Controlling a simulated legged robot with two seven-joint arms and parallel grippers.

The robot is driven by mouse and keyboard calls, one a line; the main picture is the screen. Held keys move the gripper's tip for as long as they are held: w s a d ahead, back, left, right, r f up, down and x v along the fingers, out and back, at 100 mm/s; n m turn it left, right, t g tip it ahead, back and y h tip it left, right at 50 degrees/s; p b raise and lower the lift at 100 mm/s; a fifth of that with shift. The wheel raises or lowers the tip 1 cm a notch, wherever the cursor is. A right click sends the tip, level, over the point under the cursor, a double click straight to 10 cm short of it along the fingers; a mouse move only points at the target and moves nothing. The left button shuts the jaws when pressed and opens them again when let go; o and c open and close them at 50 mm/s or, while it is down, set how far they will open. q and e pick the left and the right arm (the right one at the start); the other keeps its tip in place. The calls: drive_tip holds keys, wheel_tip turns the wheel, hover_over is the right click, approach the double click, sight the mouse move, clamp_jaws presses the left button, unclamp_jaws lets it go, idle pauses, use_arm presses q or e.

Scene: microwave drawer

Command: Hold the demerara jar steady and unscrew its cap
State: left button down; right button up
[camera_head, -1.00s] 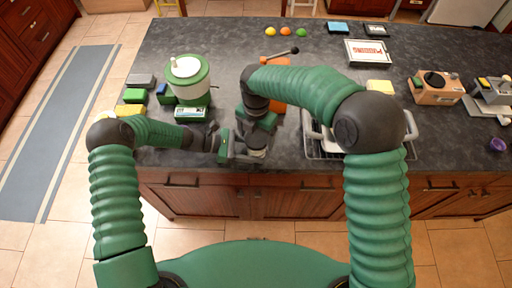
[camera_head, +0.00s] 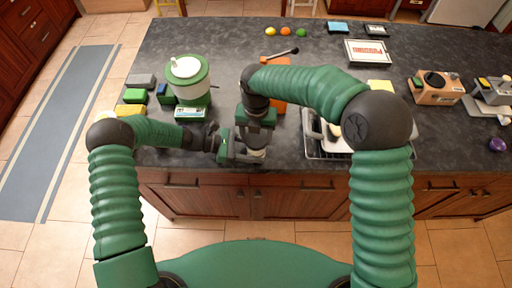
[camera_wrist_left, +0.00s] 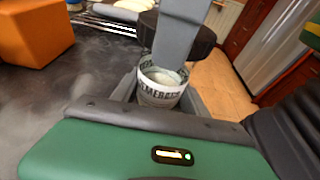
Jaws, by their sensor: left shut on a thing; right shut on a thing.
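The demerara jar (camera_wrist_left: 160,92), a pale container with dark lettering, stands between the grey fingers of my left gripper (camera_wrist_left: 165,100) in the left wrist view. Its top shows a pale round inside. A dark round cap (camera_wrist_left: 202,42) is above it, with a grey finger of my right gripper (camera_wrist_left: 178,45) across its side. The cap looks apart from the jar's rim. In the head view my left gripper (camera_head: 238,150) is shut on the jar (camera_head: 254,139) at the counter's front edge, and my right gripper (camera_head: 256,126) is just above it, partly hiding it.
A green-and-white canister (camera_head: 187,80) stands left of the grippers, with small green and yellow blocks beside it. An orange block (camera_head: 281,96) is behind my right gripper. A dish rack (camera_head: 312,148) is to the right.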

drive_tip(key=n, duration=0.4)
drive_tip(key=shift+a, duration=0.1)
drive_tip(key=n, duration=0.5)
drive_tip(key=shift+r, duration=0.2)
drive_tip(key=o, duration=1.5)
drive_tip(key=shift+r, duration=0.1)
drive_tip(key=shift+r, duration=2.35)
